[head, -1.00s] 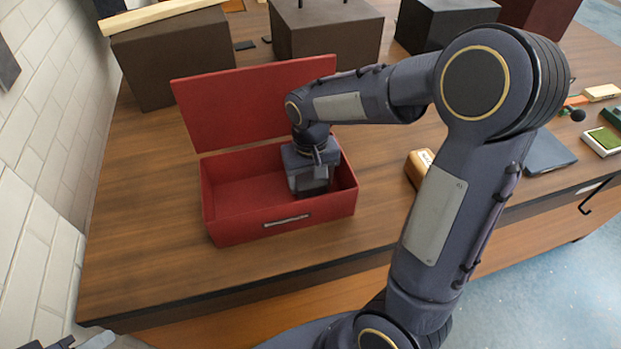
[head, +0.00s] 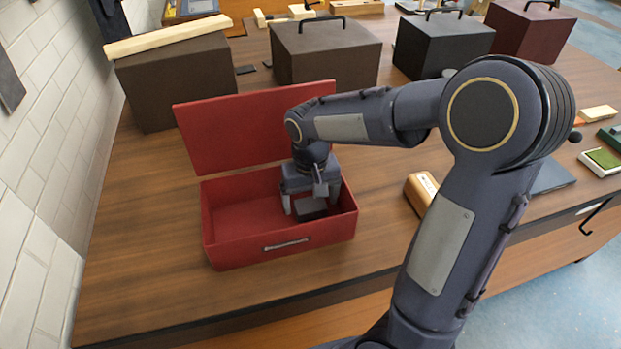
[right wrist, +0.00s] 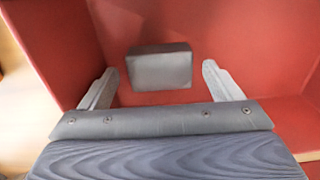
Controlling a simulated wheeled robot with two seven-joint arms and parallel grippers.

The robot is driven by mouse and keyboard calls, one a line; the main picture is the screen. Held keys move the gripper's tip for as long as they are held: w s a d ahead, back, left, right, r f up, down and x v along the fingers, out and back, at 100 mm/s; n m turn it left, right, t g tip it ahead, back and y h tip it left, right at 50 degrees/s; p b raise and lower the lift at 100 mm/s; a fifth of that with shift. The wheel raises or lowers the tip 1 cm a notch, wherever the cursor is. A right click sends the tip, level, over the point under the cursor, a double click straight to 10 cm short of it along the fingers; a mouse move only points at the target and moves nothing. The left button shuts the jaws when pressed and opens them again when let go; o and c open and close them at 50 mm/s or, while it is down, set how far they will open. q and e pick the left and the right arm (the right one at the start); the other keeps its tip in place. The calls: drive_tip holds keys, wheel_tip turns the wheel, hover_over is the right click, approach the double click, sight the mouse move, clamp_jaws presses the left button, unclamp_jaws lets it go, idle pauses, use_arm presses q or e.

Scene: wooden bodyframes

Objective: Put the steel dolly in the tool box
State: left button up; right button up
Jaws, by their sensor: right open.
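The red tool box (head: 225,245) stands on the wooden bench with its lid (head: 250,118) raised at the back. My right gripper (head: 310,213) is inside the box's right half, pointing down, with its two fingers spread apart. The steel dolly (head: 312,207), a small dark grey block, lies on the box floor under and between the fingers. In the right wrist view the dolly (right wrist: 160,67) sits against the red floor just beyond the open fingertips (right wrist: 158,85), with a gap on both sides. My left gripper is not in view.
A wooden block with a pale label (head: 421,190) lies right of the box. Dark cases (head: 325,55) with handles stand along the back. A pale wooden bar (head: 168,37) rests on the left case. A brick wall borders the left. The bench left of the box is clear.

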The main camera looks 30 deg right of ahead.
sight(311, 203)
wheel_tip(311, 203, up, 10)
drive_tip(key=s+a+f+t+y, duration=0.1)
drive_tip(key=s+a+t+y, duration=0.1)
drive_tip(key=s, duration=0.6)
drive_tip(key=s+a+f+n+t+y, duration=0.1)
drive_tip(key=s+a+f+t, duration=0.1)
drive_tip(key=s, duration=0.7)
drive_tip(key=shift+t+y, duration=0.4)
drive_tip(key=shift+t, duration=0.4)
drive_tip(key=shift+a, duration=0.1)
